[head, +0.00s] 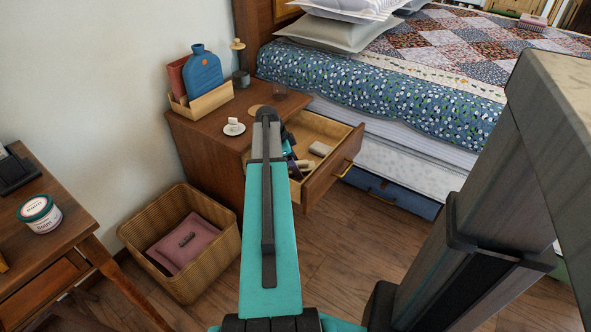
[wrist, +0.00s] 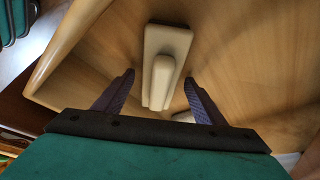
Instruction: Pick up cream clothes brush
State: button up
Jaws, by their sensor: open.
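In the wrist view a cream brush-like object (wrist: 165,48), a flat rectangular base with a raised rounded grip, lies on the pale wooden drawer floor. My gripper (wrist: 158,78) is open, its two dark fingers apart on either side of the object's near end, apparently above it and not closed on it. In the head view the open drawer (head: 338,172) of the brown nightstand (head: 208,137) holds pale objects, one a small cream block (head: 320,148). My arm hides much of the drawer's left part and most of my gripper.
A second pale item (wrist: 184,117) shows partly behind the right finger.

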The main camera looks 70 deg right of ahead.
jog(key=c, duration=1.3)
jog(key=shift+r, duration=0.1)
notch_tip(320, 180, up, 10)
jog(key=shift+f+p, duration=0.1)
jog(key=shift+p, duration=1.1)
